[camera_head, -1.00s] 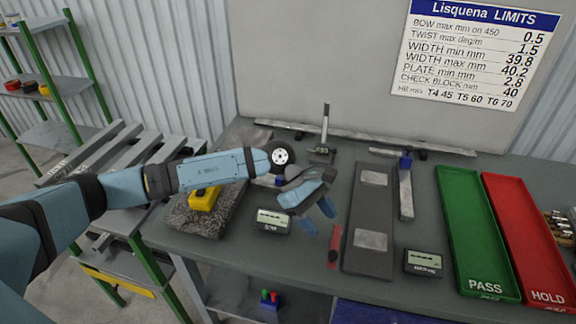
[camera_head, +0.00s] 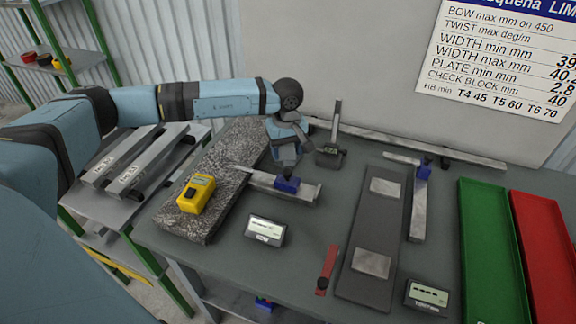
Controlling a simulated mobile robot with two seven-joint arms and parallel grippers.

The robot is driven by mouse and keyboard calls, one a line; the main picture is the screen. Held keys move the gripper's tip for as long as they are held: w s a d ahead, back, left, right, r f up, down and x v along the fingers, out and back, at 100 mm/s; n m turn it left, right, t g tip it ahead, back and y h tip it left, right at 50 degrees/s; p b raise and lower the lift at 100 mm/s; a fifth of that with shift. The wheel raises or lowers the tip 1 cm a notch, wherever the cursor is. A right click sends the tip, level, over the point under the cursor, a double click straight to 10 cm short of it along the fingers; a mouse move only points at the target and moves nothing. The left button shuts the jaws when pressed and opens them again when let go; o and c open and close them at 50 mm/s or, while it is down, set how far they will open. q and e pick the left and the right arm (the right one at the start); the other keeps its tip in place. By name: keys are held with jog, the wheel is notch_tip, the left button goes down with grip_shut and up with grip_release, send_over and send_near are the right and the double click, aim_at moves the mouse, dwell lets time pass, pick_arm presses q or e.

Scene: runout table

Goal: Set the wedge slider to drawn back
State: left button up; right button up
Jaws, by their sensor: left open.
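A grey metal tapered bar (camera_head: 306,194) lies at the back left of the table, its thin pointed end over the granite block. A dark blue slider (camera_head: 288,185) sits on it, right of its middle; this looks like the wedge slider. My left gripper (camera_head: 287,160) is open just behind and above the bar, its fingers pointing down close to the slider. I cannot tell whether they touch it. Another blue slider (camera_head: 424,170) sits near the top of a metal bar (camera_head: 418,215) farther right. My right gripper is not in view.
The speckled granite block (camera_head: 229,155) carries a yellow meter (camera_head: 196,194). A grey display box (camera_head: 266,230), a red-handled tool (camera_head: 327,270) and a dark plate (camera_head: 376,236) lie in front. A stand with an upright post (camera_head: 333,135) is right of the gripper. Green (camera_head: 490,250) and red (camera_head: 545,260) trays are at right.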

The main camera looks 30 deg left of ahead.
aim_at(287, 172)
pick_arm(q)
notch_tip(287, 172, down, 6)
jog(key=shift+f+p, duration=0.1)
jog(key=shift+p, duration=0.45)
jog(key=shift+w+f, duration=0.1)
jog(key=shift+f, duration=0.65)
grip_shut()
jog(key=d+b, duration=0.1)
jog(key=d, duration=0.1)
jog(key=w+d+b, duration=0.1)
jog(key=d+b, duration=0.1)
jog(key=shift+d+f, duration=0.2)
jog(key=shift+d, duration=0.2)
jog(key=shift+w+d+r, duration=0.1)
jog(key=shift+d+r, duration=0.05)
jog(key=shift+d, duration=0.2)
jog(key=shift+a+r, duration=0.1)
